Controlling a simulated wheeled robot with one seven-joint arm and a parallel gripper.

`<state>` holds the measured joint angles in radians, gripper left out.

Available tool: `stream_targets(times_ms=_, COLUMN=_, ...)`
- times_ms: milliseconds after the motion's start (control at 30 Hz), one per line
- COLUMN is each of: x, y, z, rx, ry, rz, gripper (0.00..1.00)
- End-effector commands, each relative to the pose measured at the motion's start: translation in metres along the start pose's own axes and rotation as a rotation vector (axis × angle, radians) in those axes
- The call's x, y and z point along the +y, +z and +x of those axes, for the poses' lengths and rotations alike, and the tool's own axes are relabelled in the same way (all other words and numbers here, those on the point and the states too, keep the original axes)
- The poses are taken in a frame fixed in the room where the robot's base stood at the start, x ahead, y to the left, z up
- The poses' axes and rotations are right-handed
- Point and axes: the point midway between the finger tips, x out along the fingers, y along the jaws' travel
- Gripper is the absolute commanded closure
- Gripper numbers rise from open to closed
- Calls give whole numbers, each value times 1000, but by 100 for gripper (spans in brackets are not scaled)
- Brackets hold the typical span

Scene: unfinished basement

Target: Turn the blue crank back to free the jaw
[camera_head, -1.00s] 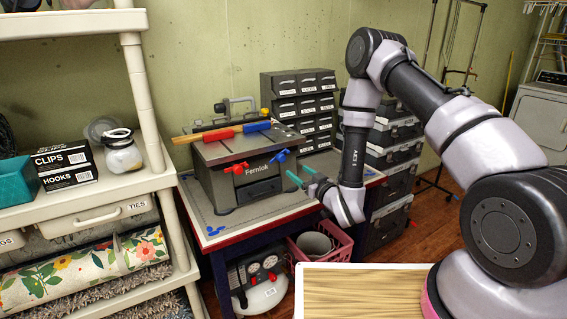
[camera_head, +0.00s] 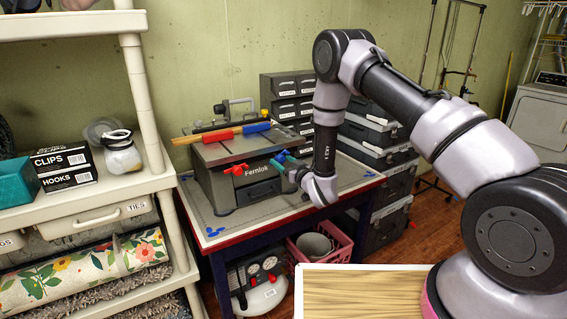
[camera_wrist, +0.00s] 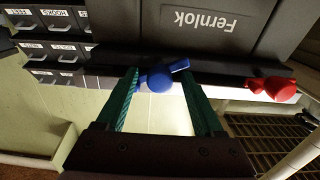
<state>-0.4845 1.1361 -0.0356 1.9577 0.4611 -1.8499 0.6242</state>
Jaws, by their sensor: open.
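The blue crank (camera_wrist: 158,79) is on the front of the grey Fernlok machine (camera_head: 217,186), to the right of its name in the head view. In the wrist view, which is upside down, its round hub and short arm show between the teal fingertips. My gripper (camera_head: 284,162) is open with its fingers on either side of the crank; I cannot tell whether they touch it. In the head view the fingers mostly hide the crank. A red crank (camera_head: 239,170) sits to the left on the same front. On top lies a bar with a red part (camera_head: 222,134) and a blue part (camera_head: 256,127).
The machine stands on a workbench (camera_head: 228,236) with small blue pieces (camera_head: 214,232) near its front left corner. Labelled drawers (camera_head: 287,86) stand behind and toolboxes (camera_head: 379,134) to the right. A shelf (camera_head: 155,180) is close on the left. The bench's right front is clear.

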Motion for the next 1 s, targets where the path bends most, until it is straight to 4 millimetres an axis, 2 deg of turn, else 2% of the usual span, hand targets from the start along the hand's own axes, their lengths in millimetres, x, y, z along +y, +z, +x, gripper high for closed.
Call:
stream_targets(times_ms=33, x=0, y=0, z=0, rx=0, ry=0, rz=0, gripper=31)
stream_targets(times_ms=67, x=0, y=0, z=0, rx=0, ry=0, rz=0, gripper=38)
stream_targets(times_ms=200, x=0, y=0, z=0, rx=0, ry=0, rz=0, gripper=92)
stream_targets(times_ms=233, x=0, y=0, z=0, rx=0, ry=0, rz=0, gripper=100)
stream_targets(times_ms=633, x=0, y=0, z=0, rx=0, ry=0, rz=-58, gripper=100)
stream_targets(times_ms=1000, x=1, y=0, z=-1, rx=0, ry=1, rz=-336, gripper=100)
